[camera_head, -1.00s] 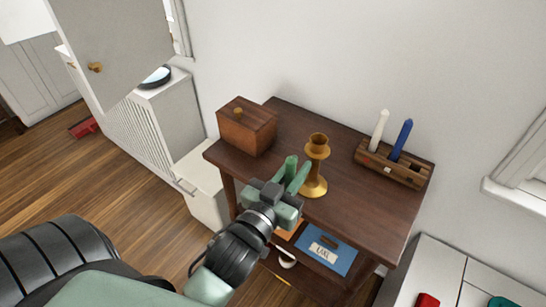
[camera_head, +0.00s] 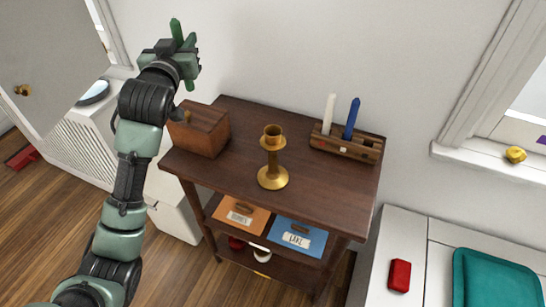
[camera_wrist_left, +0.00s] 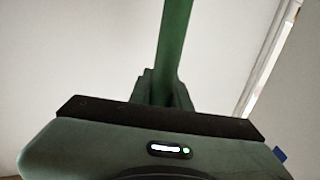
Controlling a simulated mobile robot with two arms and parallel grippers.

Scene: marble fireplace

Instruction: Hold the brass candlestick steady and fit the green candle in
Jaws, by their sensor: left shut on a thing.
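The brass candlestick (camera_head: 273,160) stands upright on the dark wooden table, its cup empty and nothing touching it. My left gripper (camera_head: 178,48) is raised at the upper left, beyond the wooden box and well away from the candlestick. It is shut on the green candle (camera_head: 176,27), which sticks up past the fingers. In the left wrist view the green candle (camera_wrist_left: 174,45) runs up from between the fingers; its lower end is hidden. My right gripper is not in view.
The table (camera_head: 228,171) also bears a lidded wooden box (camera_head: 203,131) at left and a wooden rack (camera_head: 361,149) with a white candle (camera_head: 329,114) and a blue candle (camera_head: 351,119). Labelled boxes sit on the shelf below. The tabletop around the candlestick is mostly clear.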

